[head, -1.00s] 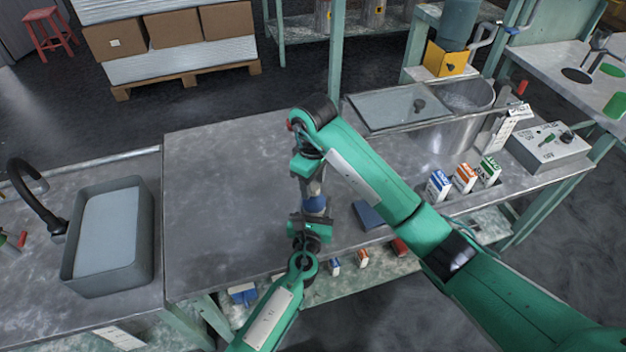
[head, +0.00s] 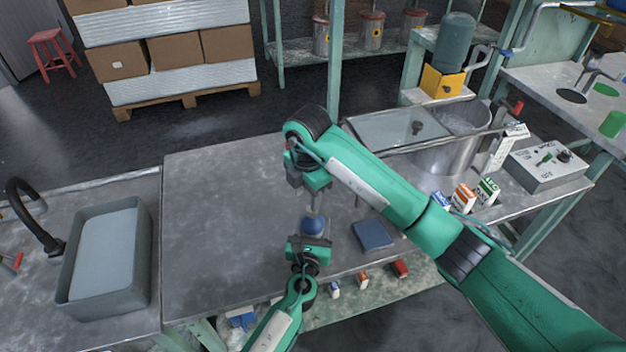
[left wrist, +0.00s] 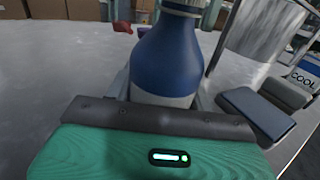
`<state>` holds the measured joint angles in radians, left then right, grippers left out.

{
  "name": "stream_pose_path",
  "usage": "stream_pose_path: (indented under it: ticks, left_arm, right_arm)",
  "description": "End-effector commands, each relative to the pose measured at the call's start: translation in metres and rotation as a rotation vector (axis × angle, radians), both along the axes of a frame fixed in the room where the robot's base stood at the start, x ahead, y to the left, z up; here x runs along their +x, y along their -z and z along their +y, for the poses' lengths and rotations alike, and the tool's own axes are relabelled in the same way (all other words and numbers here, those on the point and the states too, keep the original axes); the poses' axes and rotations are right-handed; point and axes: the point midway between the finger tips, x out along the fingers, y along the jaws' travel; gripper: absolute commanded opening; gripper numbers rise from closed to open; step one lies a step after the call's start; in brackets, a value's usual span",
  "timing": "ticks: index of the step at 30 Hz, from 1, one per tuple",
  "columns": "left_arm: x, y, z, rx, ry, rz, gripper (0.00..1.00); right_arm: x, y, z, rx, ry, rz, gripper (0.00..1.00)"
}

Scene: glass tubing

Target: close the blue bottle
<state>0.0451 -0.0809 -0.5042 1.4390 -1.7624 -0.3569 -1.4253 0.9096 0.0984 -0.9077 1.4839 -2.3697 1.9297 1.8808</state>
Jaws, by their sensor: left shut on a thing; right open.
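The blue bottle (head: 313,226) stands upright above the front middle of the grey table (head: 230,215). My left gripper (head: 308,248) is shut on it from the front. In the left wrist view the bottle (left wrist: 168,55) shows a blue body, a pale lower band and a pale neck. Its mouth is cut off by the frame's top edge, so I cannot tell whether a cap is on it. My right gripper (head: 315,192) is open directly above the bottle, near its neck. Whether its fingers touch the neck I cannot tell.
A dark blue slab (head: 373,235) lies right of the bottle. Small cartons (head: 463,197), a metal pot (head: 455,150) and a control box (head: 548,165) stand farther right. A grey sink (head: 105,255) is at the left. The table's left part is clear.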

Motion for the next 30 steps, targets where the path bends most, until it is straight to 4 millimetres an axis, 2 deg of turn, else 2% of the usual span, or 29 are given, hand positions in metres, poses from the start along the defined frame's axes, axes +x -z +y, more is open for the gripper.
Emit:
stream_pose_path:
  ticks: [30]
  left_arm:
    - [0.000,0.000,0.000,0.000,0.000,0.000,0.00]
  right_arm:
    - [-0.001,-0.032,0.000,-0.071,-1.815,-0.030,0.45]
